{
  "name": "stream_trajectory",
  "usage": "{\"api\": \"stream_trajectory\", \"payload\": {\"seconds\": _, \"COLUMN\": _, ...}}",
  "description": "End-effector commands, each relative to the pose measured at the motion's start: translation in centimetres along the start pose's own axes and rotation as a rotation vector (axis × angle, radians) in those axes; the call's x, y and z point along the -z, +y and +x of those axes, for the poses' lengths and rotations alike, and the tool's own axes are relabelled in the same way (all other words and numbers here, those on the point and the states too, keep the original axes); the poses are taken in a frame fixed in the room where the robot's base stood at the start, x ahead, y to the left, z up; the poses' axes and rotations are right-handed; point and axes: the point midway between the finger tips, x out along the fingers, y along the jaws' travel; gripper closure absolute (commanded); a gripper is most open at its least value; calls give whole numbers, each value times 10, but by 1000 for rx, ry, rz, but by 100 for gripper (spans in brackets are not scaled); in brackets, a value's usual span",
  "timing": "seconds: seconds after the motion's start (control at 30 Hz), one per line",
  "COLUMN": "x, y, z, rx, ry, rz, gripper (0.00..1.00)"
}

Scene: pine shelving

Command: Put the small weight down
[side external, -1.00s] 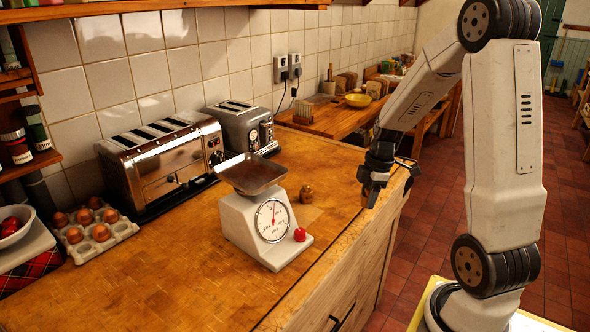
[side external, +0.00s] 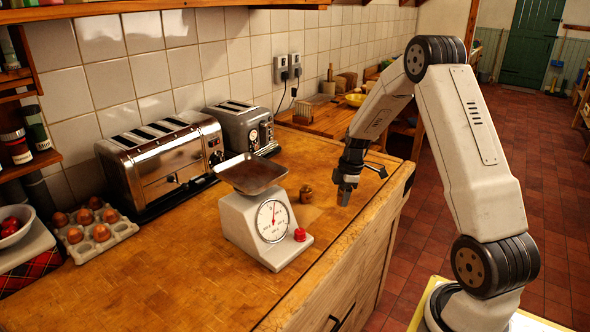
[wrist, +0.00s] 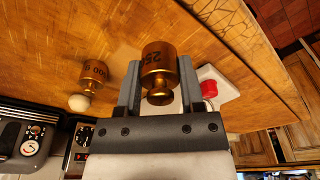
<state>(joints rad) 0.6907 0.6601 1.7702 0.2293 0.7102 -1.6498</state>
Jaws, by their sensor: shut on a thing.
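My gripper (side external: 346,188) points down over the right part of the counter, to the right of the kitchen scale (side external: 258,222). In the wrist view my gripper (wrist: 159,78) is shut on a small brass weight (wrist: 158,62). The digits "25" show on it and its narrow knob points towards the palm. In the side view the held weight is hard to make out, and its gap to the counter cannot be told. A second brass weight (side external: 306,194) stands on the counter between scale and gripper. In the wrist view this second weight (wrist: 95,73) shows "00".
The scale has an empty-looking metal pan (side external: 250,173) and a red knob (side external: 300,234). Two toasters (side external: 163,157) (side external: 243,128) stand by the wall. An egg tray (side external: 97,233) is at left. The wooden counter (side external: 190,275) is clear in front.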

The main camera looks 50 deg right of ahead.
Motion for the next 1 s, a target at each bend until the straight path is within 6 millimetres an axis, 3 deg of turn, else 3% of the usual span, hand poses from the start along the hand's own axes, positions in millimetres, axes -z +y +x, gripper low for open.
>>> {"api": "stream_trajectory", "payload": {"seconds": 0.3, "x": 2, "y": 21, "z": 26, "rx": -1, "ry": 0, "rz": 0, "gripper": 100}}
{"api": "stream_trajectory", "payload": {"seconds": 0.67, "x": 2, "y": 25, "z": 31, "rx": -1, "ry": 0, "rz": 0, "gripper": 100}}
{"api": "stream_trajectory", "payload": {"seconds": 1.0, "x": -2, "y": 28, "z": 62, "rx": -2, "ry": -1, "rz": 1, "gripper": 100}}
